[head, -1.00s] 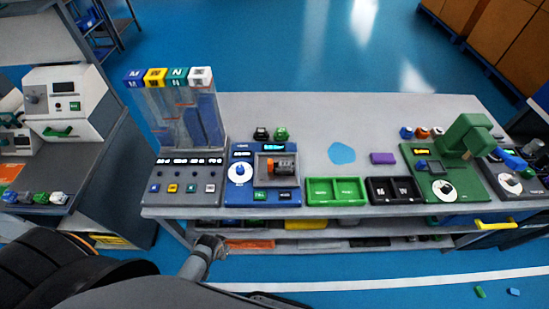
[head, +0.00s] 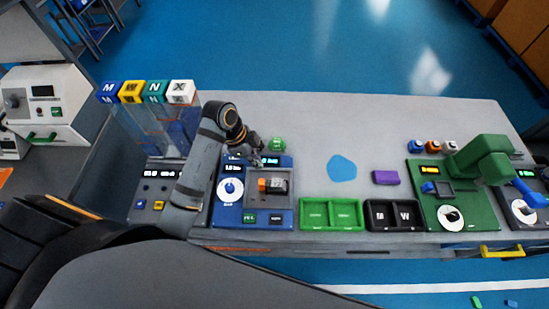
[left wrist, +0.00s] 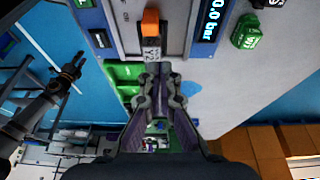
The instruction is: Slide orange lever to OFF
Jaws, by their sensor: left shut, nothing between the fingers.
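The orange lever (head: 263,185) sits in a grey recess on the blue test panel (head: 226,214), beside a dark and light block. In the left wrist view the orange lever (left wrist: 151,22) is at the top, with a marked grey block below it. My left gripper (head: 257,160) is shut and empty, over the panel's upper edge, apart from the lever in the head view. Its closed fingertips (left wrist: 157,72) point at the marked block in the left wrist view; contact cannot be told. My right gripper (left wrist: 72,70) shows open at the left there.
A blue panel dial (head: 230,188) is left of the recess. A green block (head: 277,145) stands behind the panel. Green trays (head: 331,228), black trays (head: 392,228) and a green machine (head: 480,160) are to the right. Lettered cubes (head: 145,91) top a clear stand at left.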

